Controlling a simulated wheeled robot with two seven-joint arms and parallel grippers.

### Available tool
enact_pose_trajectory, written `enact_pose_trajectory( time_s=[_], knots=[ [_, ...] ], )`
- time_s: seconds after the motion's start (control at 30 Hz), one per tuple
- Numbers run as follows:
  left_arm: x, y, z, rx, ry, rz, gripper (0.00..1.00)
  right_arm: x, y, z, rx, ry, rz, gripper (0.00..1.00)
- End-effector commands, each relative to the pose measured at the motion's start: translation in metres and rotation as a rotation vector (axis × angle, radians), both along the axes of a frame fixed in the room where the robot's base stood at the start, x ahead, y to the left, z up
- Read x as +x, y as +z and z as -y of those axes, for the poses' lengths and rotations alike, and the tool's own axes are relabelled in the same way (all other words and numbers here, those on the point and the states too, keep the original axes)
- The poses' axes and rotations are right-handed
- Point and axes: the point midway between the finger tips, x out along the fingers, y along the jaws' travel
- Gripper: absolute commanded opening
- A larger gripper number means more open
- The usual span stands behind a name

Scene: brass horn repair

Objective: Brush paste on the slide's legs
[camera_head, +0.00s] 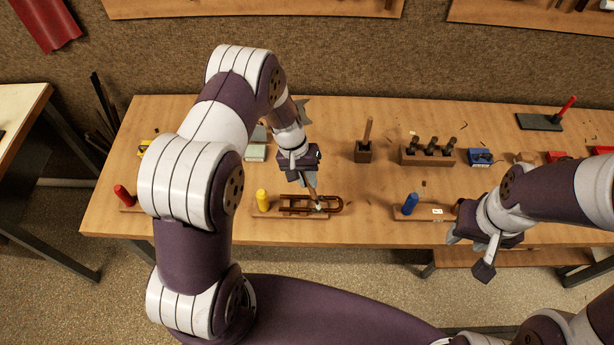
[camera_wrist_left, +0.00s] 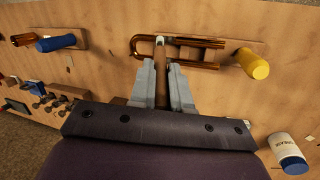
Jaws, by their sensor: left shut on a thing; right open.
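The slide (camera_head: 296,210), a copper-coloured U-shaped tube, lies on a wooden stand with a yellow peg (camera_head: 263,201) at the table's front edge. In the left wrist view the slide (camera_wrist_left: 205,42) has its bend at the left and the yellow peg (camera_wrist_left: 252,64) at the right. My left gripper (camera_head: 306,182) is shut on a wooden-handled brush (camera_wrist_left: 165,65), which points down. The brush's pale tip is over or against the slide near its bend; contact is unclear. My right gripper (camera_head: 470,254) is open and empty at the front edge, further right.
Stands with a red peg (camera_head: 124,195) and a blue peg (camera_head: 410,203) flank the slide's stand. Behind are a block with an upright stick (camera_head: 364,150), a rack of dark-handled tools (camera_head: 428,154) and a blue box (camera_head: 480,157). A white jar (camera_wrist_left: 288,150) stands near my left gripper.

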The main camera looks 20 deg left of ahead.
Motion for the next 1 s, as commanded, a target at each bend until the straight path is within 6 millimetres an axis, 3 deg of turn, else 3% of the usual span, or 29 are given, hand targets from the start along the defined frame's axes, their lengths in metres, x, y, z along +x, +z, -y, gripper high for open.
enact_pose_trajectory(
  time_s=[1.0],
  knots=[
    [0.000, -0.011, 0.000, 0.000, 0.000, 0.000, 0.00, 0.000, -0.010, 0.000, 0.000, 0.000, 0.000, 0.43]
  ],
)
